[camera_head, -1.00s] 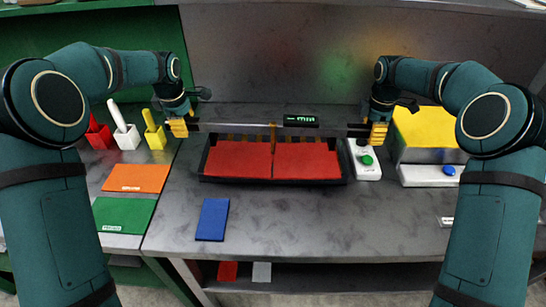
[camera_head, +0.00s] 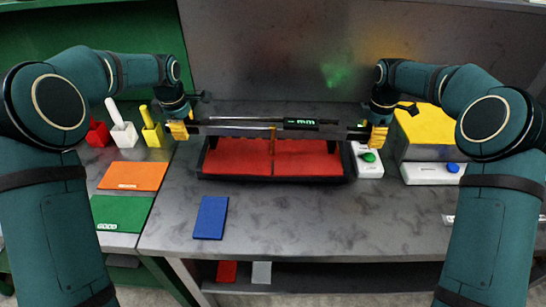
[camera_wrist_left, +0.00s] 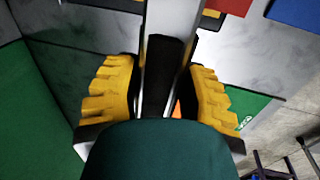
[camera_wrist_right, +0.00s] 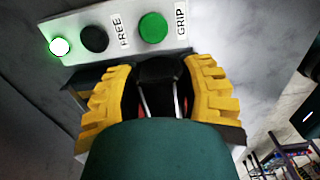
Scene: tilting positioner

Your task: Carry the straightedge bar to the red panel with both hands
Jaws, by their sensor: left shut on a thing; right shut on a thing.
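The straightedge bar (camera_head: 232,130) is long and grey with black ends and a dark display with green marks. It spans between my grippers, in front of the back edge of the red panel (camera_head: 236,158) in the head view. The panel lies in a black frame. My left gripper (camera_head: 180,131) is shut on the bar's left black end, which shows between its yellow fingers in the left wrist view (camera_wrist_left: 165,75). My right gripper (camera_head: 377,136) is shut on the right black end, seen in the right wrist view (camera_wrist_right: 160,75). The bar's height above the panel is hard to tell.
A white button box (camera_head: 368,160) with a green button stands right of the panel; its lamp is lit. A yellow-topped block (camera_head: 425,125) is farther right. A blue plate (camera_head: 211,217) lies in front. Orange (camera_head: 133,176) and green (camera_head: 122,212) mats lie left.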

